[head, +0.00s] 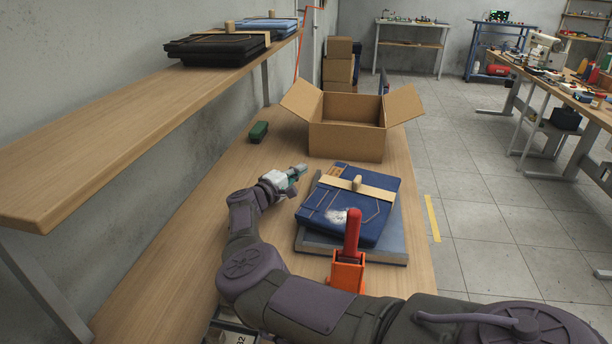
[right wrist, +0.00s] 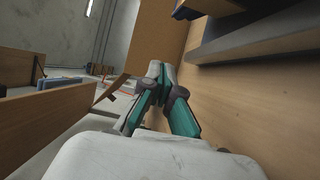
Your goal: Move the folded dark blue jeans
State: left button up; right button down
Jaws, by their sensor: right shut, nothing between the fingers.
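The folded dark blue jeans (head: 372,192) lie on a grey flat pad (head: 385,252) on the wooden workbench. A pale wooden strip with a knob (head: 357,184) lies across them, and a whitish patch shows near their front edge. My right gripper (head: 301,169) is shut and empty, just left of the jeans' far left corner and apart from them. In the right wrist view its green fingers (right wrist: 162,75) are together, with the pad's edge (right wrist: 260,35) at the upper right. My left gripper is not in view.
An open cardboard box (head: 346,140) stands behind the jeans. A red-handled orange clamp (head: 350,265) stands in front of them. A green block (head: 259,131) lies at the back left. A wooden shelf (head: 110,150) with folded dark clothes (head: 216,48) overhangs the left side.

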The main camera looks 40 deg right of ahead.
jog(key=d+b, duration=0.1)
jog(key=d, duration=0.1)
jog(key=w+d+b, duration=0.1)
jog(key=d, duration=0.2)
jog(key=d+b, duration=0.1)
jog(key=d, duration=0.2)
jog(key=shift+w+d+f, duration=0.1)
jog(key=shift+w+f, duration=0.05)
jog(key=shift+w, duration=0.05)
jog(key=shift+s+r+p, duration=0.15)
jog(key=shift+r+p, duration=0.15)
jog(key=shift+p, duration=0.35)
jog(key=shift+s+p, duration=0.2)
jog(key=shift+p, duration=0.15)
jog(key=shift+s+a+r+p, duration=0.1)
jog(key=shift+s+a+p, duration=0.15)
jog(key=shift+s+p, duration=0.45)
jog(key=shift+s+a+f+p, duration=0.1)
jog(key=shift+s+f+p, duration=0.15)
jog(key=shift+s+p, duration=0.5)
jog(key=shift+s, duration=0.15)
